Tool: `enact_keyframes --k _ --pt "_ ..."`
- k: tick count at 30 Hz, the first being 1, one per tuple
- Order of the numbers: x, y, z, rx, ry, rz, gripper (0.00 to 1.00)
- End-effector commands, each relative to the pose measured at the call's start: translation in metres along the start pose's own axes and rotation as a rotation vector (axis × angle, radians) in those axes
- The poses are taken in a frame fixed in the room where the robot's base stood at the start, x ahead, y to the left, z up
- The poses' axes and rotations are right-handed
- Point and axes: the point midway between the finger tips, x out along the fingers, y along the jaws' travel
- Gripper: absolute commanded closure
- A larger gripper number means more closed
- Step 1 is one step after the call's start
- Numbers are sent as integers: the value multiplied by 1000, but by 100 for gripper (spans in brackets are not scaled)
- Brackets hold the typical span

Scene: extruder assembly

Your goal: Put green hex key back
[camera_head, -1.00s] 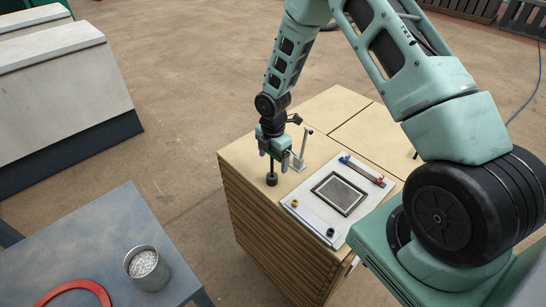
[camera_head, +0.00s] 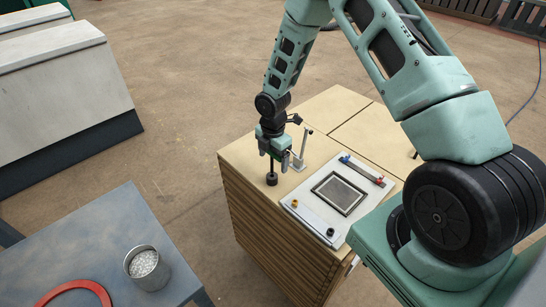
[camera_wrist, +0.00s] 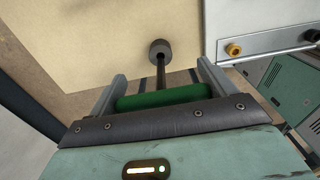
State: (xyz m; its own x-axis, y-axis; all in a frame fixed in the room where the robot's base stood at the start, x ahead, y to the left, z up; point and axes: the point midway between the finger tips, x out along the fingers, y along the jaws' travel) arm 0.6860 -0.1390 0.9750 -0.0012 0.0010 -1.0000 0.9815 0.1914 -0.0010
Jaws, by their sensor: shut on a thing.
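My gripper (camera_head: 274,158) points down over the left part of the wooden cabinet top. In the wrist view my gripper (camera_wrist: 162,80) is shut on the green handle (camera_wrist: 165,98) of the hex key, which lies crosswise between the fingers. A thin dark shaft (camera_wrist: 161,70) runs from the handle to a dark grey round piece (camera_wrist: 159,47). The head view also shows this round piece (camera_head: 271,179), at the cabinet top just below the gripper. I cannot tell whether it is fixed to the key or is a separate holder.
A metal bracket with an upright post (camera_head: 300,155) stands close right of the gripper. A white plate (camera_head: 318,216) with a dark square frame, a bar with red and blue parts (camera_head: 363,169), and yellow and black fittings lies farther right. A blue-grey table (camera_head: 85,240) holds a metal cup (camera_head: 147,268).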

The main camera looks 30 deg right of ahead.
Motion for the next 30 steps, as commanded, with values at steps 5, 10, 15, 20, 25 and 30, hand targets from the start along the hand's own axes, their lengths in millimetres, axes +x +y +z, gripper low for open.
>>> enact_keyframes --k 5,10,15,20,25,30 --pt "2 0 0 0 0 0 53" --pt "7 0 0 0 0 0 53" --pt "11 0 0 0 0 0 53" --pt "15 0 0 0 0 0 53" --pt "19 0 0 0 0 1 53" --pt "23 0 0 0 0 1 53"
